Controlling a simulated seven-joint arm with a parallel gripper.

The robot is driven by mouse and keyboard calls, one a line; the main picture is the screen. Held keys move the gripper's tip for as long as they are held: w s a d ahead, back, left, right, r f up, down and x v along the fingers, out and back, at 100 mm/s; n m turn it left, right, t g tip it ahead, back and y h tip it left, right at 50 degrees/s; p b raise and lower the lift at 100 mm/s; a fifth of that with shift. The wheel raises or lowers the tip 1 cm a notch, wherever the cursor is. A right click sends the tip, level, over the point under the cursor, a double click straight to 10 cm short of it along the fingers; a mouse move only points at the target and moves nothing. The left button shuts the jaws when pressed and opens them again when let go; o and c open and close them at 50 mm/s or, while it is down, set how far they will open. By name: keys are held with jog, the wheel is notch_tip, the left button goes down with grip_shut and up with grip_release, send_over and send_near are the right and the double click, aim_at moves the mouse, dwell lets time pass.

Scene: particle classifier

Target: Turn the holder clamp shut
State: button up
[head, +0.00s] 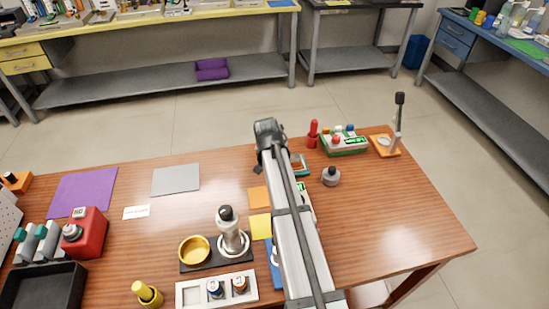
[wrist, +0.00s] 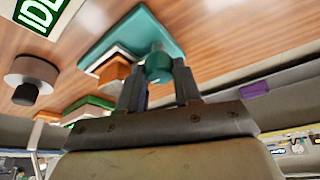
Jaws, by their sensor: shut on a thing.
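The holder is a teal plate (wrist: 122,38) in the upper middle of the wrist view, with a teal round clamp knob (wrist: 159,66) standing on it. My gripper (wrist: 160,84) has a finger on each side of this knob and is shut on it. White and orange parts (wrist: 112,72) show at the holder's edge. In the head view only part of the teal holder (head: 300,166) shows, right of my arm; my arm hides the rest, and the fingertips are hidden there.
A grey round piece with a dark knob (head: 330,177) stands right of the holder. A red bottle (head: 313,134), a green tray (head: 345,151) and an orange stand (head: 384,150) are behind. Bare wood (head: 390,220) lies to the right.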

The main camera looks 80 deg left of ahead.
dwell(0.5)
jog(key=o, duration=1)
jog(key=shift+o, duration=0.2)
jog(key=v, duration=1.3)
jog(key=shift+r, duration=0.35)
jog(key=shift+s+d, duration=0.15)
